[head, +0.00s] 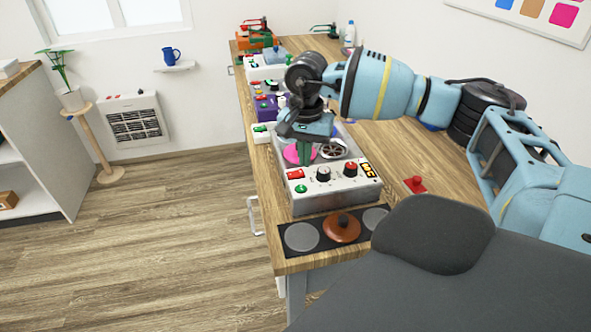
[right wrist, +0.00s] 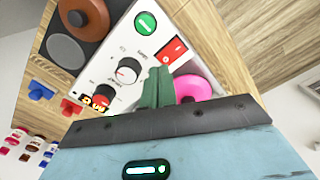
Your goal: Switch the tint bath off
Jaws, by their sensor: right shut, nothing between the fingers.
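The tint bath (head: 333,196) is a silver box on the bench, with a pink round part (head: 291,154) on top and a light front panel. The panel has a red rocker switch (head: 295,174), a green round button or lamp (head: 301,188), a black knob (head: 323,173), a red-topped knob (head: 351,168) and an amber display (head: 368,170). My right gripper (head: 305,160) points down just behind the red switch, its green fingers shut and empty. In the right wrist view the fingers (right wrist: 157,88) lie close to the red switch (right wrist: 172,50); I cannot tell whether they touch. My left gripper is out of view.
A dark strip with grey discs and a brown lidded piece (head: 341,229) lies in front of the bath. A red item (head: 415,185) lies to its right. A purple device (head: 266,107) and other devices stand behind. Bare wood (head: 400,150) shows at right.

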